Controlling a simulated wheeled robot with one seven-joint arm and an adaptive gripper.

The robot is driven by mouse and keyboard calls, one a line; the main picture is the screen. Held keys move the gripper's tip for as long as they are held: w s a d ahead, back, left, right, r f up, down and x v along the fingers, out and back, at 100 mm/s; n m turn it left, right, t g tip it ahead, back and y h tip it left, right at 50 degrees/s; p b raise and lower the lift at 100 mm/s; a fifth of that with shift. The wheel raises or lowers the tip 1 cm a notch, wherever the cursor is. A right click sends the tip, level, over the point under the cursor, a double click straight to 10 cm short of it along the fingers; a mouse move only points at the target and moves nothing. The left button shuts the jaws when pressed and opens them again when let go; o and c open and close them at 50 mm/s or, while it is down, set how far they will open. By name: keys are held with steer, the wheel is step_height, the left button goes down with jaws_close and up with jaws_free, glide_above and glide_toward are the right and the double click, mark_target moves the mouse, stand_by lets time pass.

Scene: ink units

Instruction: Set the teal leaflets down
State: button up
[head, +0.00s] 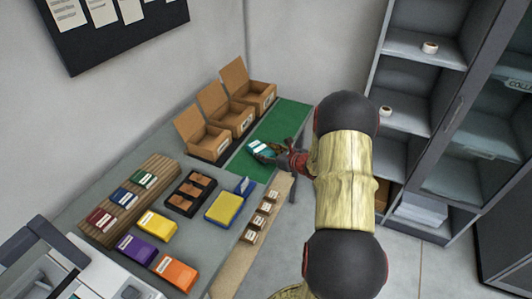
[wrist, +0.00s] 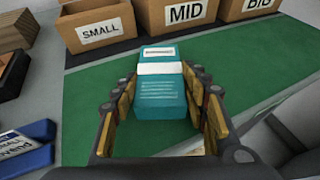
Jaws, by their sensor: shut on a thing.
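The teal leaflets (wrist: 160,97) are a banded bundle with a white strip, held between the two fingers of my gripper (wrist: 163,112) in the wrist view. In the head view the teal leaflets (head: 261,148) show at the tip of my gripper (head: 283,157), over the green mat (head: 284,121). The gripper is shut on the bundle's sides. I cannot tell whether the bundle touches the mat (wrist: 90,97) or hangs just above it.
Open cardboard boxes labelled SMALL (wrist: 98,30), MID (wrist: 185,12) and BIG (wrist: 245,6) stand behind the mat. A yellow pad on a blue tray (head: 225,208) and small stamps (head: 264,208) lie nearer. Shelves (head: 420,87) stand at right. The mat has bare room.

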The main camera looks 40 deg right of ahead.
steer(key=o, duration=1.3)
steer(key=shift+o, duration=0.2)
